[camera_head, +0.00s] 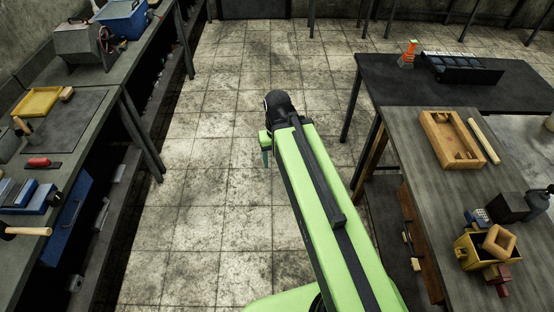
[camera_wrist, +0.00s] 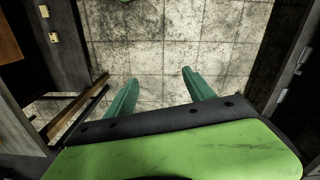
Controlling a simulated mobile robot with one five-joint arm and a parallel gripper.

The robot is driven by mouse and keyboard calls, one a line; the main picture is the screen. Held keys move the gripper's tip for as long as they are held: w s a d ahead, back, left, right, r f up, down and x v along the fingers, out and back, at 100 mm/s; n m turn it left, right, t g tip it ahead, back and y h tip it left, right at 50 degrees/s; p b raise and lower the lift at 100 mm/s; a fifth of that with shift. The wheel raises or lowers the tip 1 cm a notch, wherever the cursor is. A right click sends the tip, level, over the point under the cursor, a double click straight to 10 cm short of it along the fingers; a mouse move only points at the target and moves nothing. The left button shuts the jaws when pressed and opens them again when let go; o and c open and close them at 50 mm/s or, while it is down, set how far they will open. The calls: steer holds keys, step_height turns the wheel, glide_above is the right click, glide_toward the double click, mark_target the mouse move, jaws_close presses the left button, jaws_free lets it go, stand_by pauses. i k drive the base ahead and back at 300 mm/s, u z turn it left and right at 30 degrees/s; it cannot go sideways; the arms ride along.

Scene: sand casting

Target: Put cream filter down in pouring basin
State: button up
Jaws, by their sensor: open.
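My gripper (camera_head: 266,158) hangs over the tiled floor in the aisle. The wrist view shows its two green fingers (camera_wrist: 160,90) spread apart with only floor between them. A cream, square-ringed piece (camera_head: 500,242) sits tilted on or in a yellow box (camera_head: 465,249) on the right bench; I cannot tell whether this is the filter or part of the basin. A tan wooden box (camera_head: 430,124) with a hollow inside lies farther back on the same bench. No clear cream filter or pouring basin can be made out, and my gripper is well away from these pieces.
The right bench (camera_head: 403,157) also bears a wooden rod (camera_head: 484,140) and a black block (camera_head: 507,207). A dark table (camera_head: 395,87) stands behind it. The left bench (camera_head: 85,165) holds a yellow tray (camera_head: 38,101) and tools. The floor between is clear.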

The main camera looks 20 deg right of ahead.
mark_target(499, 242)
steer(key=u, duration=0.3)
steer(key=k, duration=0.5)
steer(key=z, duration=1)
steer(key=i, duration=0.5)
steer(key=u, duration=0.2)
